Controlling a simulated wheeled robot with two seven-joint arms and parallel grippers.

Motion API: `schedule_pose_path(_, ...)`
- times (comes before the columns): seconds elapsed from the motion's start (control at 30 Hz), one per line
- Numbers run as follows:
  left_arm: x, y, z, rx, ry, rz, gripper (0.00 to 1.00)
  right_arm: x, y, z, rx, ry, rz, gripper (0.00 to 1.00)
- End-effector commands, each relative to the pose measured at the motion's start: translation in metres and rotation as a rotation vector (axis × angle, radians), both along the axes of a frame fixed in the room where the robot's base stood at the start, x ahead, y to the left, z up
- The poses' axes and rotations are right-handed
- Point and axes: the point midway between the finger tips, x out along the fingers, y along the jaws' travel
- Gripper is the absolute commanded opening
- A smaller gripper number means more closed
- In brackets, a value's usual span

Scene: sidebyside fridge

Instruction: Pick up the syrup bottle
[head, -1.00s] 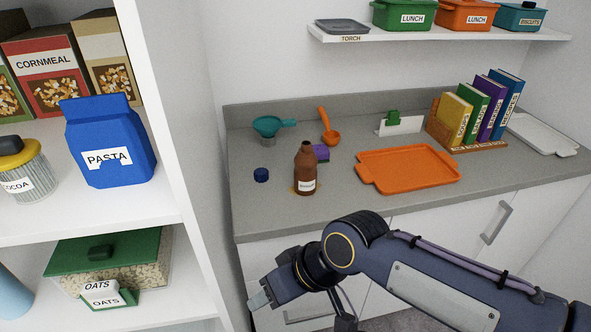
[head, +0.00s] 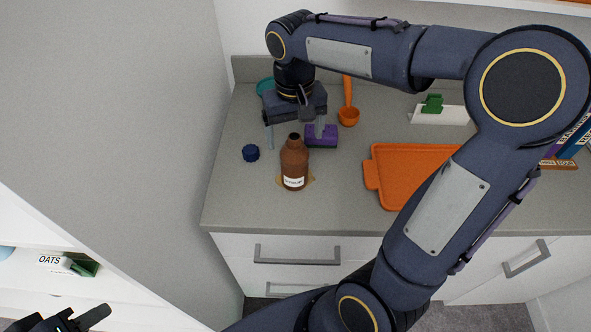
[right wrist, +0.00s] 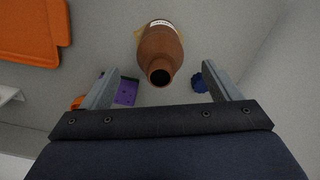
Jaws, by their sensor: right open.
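The brown syrup bottle (head: 294,166) stands upright and uncapped on the grey counter, with a white label and an amber puddle at its base. In the right wrist view the bottle (right wrist: 160,48) appears mouth toward the camera, centred between the finger lines. My right gripper (head: 295,138) is open and empty, pointing down above the counter near the bottle's neck; its fingers (right wrist: 158,75) show no contact with the bottle. How high they are is hard to tell. My left gripper (head: 78,320) is partly cut off at the lower left, far from the bottle.
A blue cap (head: 251,153) lies left of the bottle, and a purple sponge (head: 322,136) sits close behind it on the right. An orange tray (head: 400,165), orange scoop (head: 348,115) and teal funnel (head: 265,86) are nearby.

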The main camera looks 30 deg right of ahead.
Motion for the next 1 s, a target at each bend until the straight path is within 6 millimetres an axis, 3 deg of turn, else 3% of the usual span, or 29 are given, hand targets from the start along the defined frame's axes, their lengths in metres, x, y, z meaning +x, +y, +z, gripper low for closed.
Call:
schedule_pose_path(0.3, 0.000, 0.000, 0.007, 0.000, 0.000, 0.000, 0.36, 0.002, -0.003, -0.044, 0.001, 0.003, 0.001, 0.83)
schedule_pose_path(0.6, 0.000, 0.000, 0.007, 0.000, 0.000, 0.000, 0.36, 0.003, -0.003, -0.049, 0.002, -0.001, 0.001, 0.83)
schedule_pose_path(1.0, 0.000, 0.000, 0.007, 0.000, 0.000, 0.000, 0.36, 0.003, -0.003, -0.049, 0.002, -0.001, 0.001, 0.32)
